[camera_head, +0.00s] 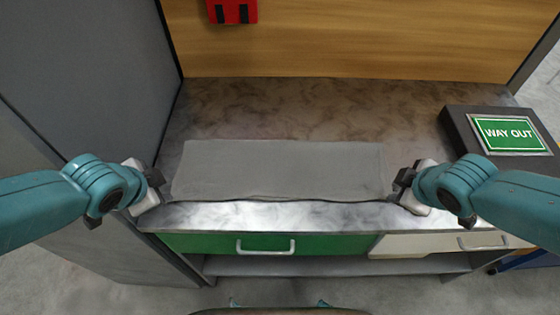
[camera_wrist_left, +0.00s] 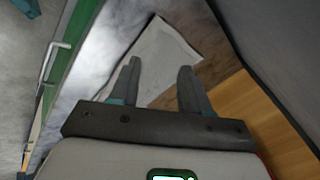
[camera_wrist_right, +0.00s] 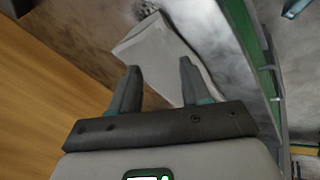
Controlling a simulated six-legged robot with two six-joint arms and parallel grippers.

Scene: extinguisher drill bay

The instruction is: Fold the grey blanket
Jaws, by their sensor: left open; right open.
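The grey blanket (camera_head: 280,170) lies flat as a long strip on the counter, its near edge close to the counter's front edge. It also shows in the left wrist view (camera_wrist_left: 160,55) and in the right wrist view (camera_wrist_right: 160,52). My left gripper (camera_head: 158,188) is open and empty beside the blanket's left end. My right gripper (camera_head: 398,188) is open and empty beside its right end. Both wrist views show the fingers apart with nothing held, the blanket lying beyond the fingertips. I cannot tell whether the blanket is layered.
The counter (camera_head: 320,110) is bare behind the blanket. A dark box with a green WAY OUT sign (camera_head: 512,134) stands at the right. A grey panel (camera_head: 90,70) rises at the left and a wooden board (camera_head: 340,40) at the back. A green drawer (camera_head: 210,243) is below.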

